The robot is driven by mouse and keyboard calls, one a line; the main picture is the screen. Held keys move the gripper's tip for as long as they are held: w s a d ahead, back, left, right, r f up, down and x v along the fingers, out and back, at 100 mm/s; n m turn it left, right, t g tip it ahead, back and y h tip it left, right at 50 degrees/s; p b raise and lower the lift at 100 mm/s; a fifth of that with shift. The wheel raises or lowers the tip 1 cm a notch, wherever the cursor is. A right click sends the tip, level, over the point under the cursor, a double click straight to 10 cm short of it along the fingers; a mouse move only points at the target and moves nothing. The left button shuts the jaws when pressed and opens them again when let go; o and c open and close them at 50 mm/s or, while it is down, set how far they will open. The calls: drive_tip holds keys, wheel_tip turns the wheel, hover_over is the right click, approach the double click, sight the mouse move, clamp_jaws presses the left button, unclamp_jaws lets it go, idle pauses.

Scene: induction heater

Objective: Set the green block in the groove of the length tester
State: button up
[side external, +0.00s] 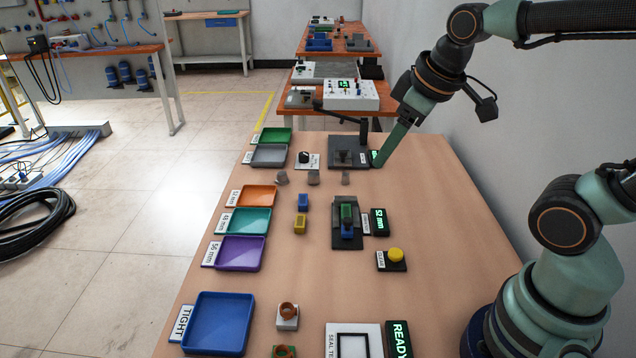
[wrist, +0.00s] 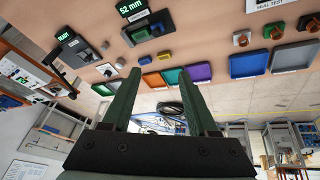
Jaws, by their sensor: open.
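The green block (side external: 346,212) sits in the groove of the dark length tester (side external: 335,240), towards its far end, with a blue part (side external: 347,231) in front of it. The tester's display (side external: 379,222) reads 52 mm; the display also shows in the wrist view (wrist: 132,9). My gripper (side external: 379,163) is at the far right of the table, beyond the tester and well apart from the block. In the wrist view, my gripper (wrist: 159,72) has its two green fingers spread with nothing between them.
A blue block (side external: 303,202) and a yellow block (side external: 300,225) lie left of the tester. Orange (side external: 257,196), teal (side external: 248,221) and purple (side external: 241,253) trays line the left edge. A yellow button (side external: 396,255) stands nearer. Another dark device (side external: 341,160) stands beside my gripper.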

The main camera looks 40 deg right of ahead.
drive_tip(key=m, duration=0.1)
drive_tip(key=s+m, duration=0.1)
drive_tip(key=m, duration=0.1)
drive_tip(key=shift+s+a+f+t, duration=0.1)
drive_tip(key=shift+s+a+t, duration=0.15)
drive_tip(key=shift+s+t, duration=0.1)
drive_tip(key=shift+c, duration=0.2)
idle(0.8)
